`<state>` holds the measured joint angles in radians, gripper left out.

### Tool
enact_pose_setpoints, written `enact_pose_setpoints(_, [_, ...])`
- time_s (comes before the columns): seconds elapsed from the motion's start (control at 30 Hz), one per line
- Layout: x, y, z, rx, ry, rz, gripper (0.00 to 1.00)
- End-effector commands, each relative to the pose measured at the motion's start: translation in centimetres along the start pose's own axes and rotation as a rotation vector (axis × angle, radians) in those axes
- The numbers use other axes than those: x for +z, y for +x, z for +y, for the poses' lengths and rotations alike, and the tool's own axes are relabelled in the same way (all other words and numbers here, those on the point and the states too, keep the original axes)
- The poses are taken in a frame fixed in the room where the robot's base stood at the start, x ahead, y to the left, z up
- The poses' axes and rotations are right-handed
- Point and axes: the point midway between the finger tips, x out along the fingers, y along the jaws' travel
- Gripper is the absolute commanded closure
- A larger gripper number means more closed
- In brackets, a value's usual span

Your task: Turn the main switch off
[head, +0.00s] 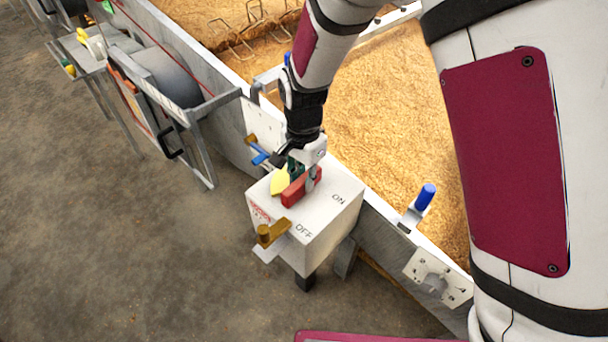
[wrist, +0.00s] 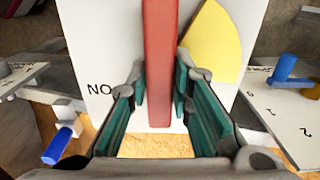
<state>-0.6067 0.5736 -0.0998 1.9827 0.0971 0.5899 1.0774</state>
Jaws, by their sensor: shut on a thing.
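The main switch is a red handle (head: 301,187) on top of a white box (head: 325,222) marked ON and OFF. A yellow piece (head: 279,182) shows beside the handle on its left side. My gripper (head: 299,170) reaches down onto the handle from above. In the wrist view, the red handle (wrist: 160,60) runs between the green-padded fingers of my gripper (wrist: 160,85), which is shut on it. The yellow piece (wrist: 216,45) lies to the right of the handle there, and the ON lettering appears upside down at left. The OFF lettering is hidden in the wrist view.
A brown-knobbed lever (head: 270,234) sticks out at the box's front left. A blue-handled lever (head: 425,197) stands on the rim of the grain trough (head: 395,110) at right. Another blue lever (head: 260,155) is behind the box. Open floor (head: 120,240) lies at left.

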Motion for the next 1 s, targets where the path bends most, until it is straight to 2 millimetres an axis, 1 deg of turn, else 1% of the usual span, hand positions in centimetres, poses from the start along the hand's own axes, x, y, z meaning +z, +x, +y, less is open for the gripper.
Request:
enact_pose_setpoints(0.23, [-0.09, -0.08, -0.10, -0.003, 0.042, 0.001, 1.00])
enact_pose_setpoints(0.6, [-0.11, -0.05, -0.10, -0.003, 0.048, 0.001, 1.00])
enact_pose_setpoints(0.63, [-0.11, -0.05, -0.11, -0.003, 0.048, 0.001, 0.78])
enact_pose_setpoints(0.67, [-0.11, -0.05, -0.10, -0.003, 0.047, 0.001, 0.71])
enact_pose_setpoints(0.7, [-0.10, -0.05, -0.10, -0.002, 0.047, 0.001, 0.62])
enact_pose_setpoints(0.73, [-0.10, -0.04, -0.09, -0.002, 0.046, 0.001, 0.60])
enact_pose_setpoints(1.0, [-0.04, -0.05, -0.06, -0.001, 0.044, 0.000, 0.60])
